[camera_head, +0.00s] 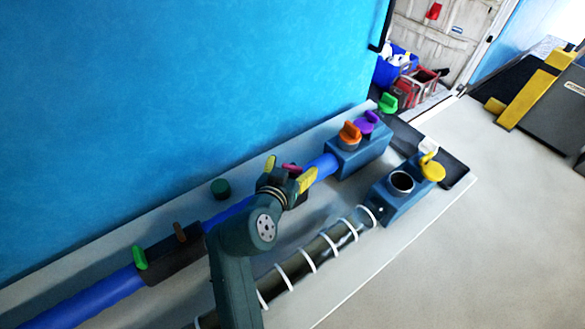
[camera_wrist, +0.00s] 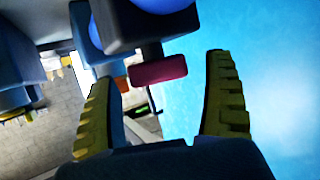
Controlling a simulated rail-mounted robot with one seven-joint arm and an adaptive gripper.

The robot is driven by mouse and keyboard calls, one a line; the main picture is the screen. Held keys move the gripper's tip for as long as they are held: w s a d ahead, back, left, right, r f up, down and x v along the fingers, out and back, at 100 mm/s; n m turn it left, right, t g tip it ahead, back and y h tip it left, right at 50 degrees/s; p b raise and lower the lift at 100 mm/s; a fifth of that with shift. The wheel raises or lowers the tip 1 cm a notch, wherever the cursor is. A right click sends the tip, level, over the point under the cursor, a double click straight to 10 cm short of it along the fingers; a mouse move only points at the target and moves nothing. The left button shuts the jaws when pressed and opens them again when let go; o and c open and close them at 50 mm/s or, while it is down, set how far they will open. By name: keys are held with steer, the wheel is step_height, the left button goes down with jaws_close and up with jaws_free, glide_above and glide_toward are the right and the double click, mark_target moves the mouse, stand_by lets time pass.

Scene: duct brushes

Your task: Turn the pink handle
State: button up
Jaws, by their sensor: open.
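The pink handle (camera_wrist: 158,70) shows in the wrist view as a short dark-pink bar on a dark stem, under a dark block (camera_wrist: 150,22) on the blue pipe. It appears between my open fingers, nearer the tips. In the head view the pink handle (camera_head: 291,168) is a small patch at the blue pipe, mostly hidden by my gripper. My gripper (camera_head: 288,173) is open, with one yellow finger to each side of the handle. My gripper also shows in the wrist view (camera_wrist: 163,78) with nothing held. Whether a finger touches the handle I cannot tell.
Orange (camera_head: 350,133), purple (camera_head: 367,122) and green (camera_head: 388,103) handles stand farther along the pipe. Another green handle (camera_head: 140,257) and a brown one (camera_head: 180,233) stand at the left. A yellow handle (camera_head: 431,167) sits on a blue block. A ringed duct (camera_head: 315,256) runs in front.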

steer(key=shift+w+d+f, duration=0.1)
steer(key=shift+w+f, duration=0.05)
steer(key=shift+w, duration=0.1)
steer(key=shift+c, duration=0.3)
steer(key=c, duration=1.1)
steer(key=shift+s, duration=0.1)
steer(key=shift+c, duration=0.2)
